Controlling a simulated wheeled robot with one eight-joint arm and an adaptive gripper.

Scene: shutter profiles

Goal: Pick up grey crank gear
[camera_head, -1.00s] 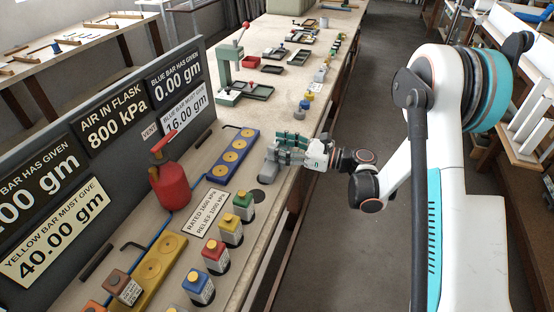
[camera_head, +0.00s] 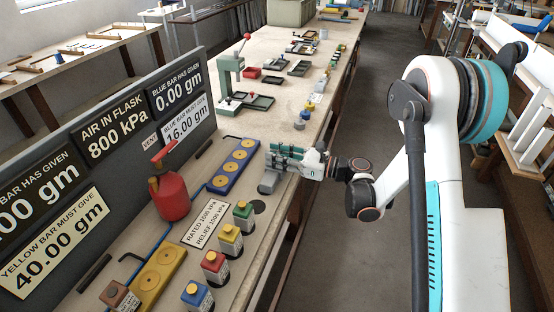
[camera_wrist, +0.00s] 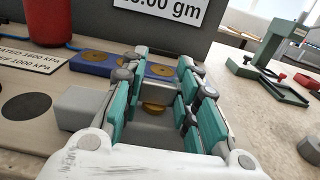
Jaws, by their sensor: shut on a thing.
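My gripper (camera_head: 284,160) is over the bench edge, just past the row of small coloured blocks. In the wrist view its teal-padded fingers (camera_wrist: 154,100) stand apart on either side of a grey part (camera_wrist: 155,129) with a brass-coloured round piece on it. The fingers hide much of this part, so I cannot make out a crank or gear teeth. A plain grey block (camera_wrist: 86,107) shows just left of the fingers, and also below the gripper in the head view (camera_head: 268,183). I cannot tell whether it belongs to the held part.
A blue bar with brass discs (camera_head: 234,165) lies close beyond the gripper. A red flask (camera_head: 169,193) stands left, before the sign panel. A dark disc (camera_head: 258,207) lies near the grey block. A grey cylinder (camera_wrist: 311,148) and a green press (camera_head: 231,78) stand farther along the bench.

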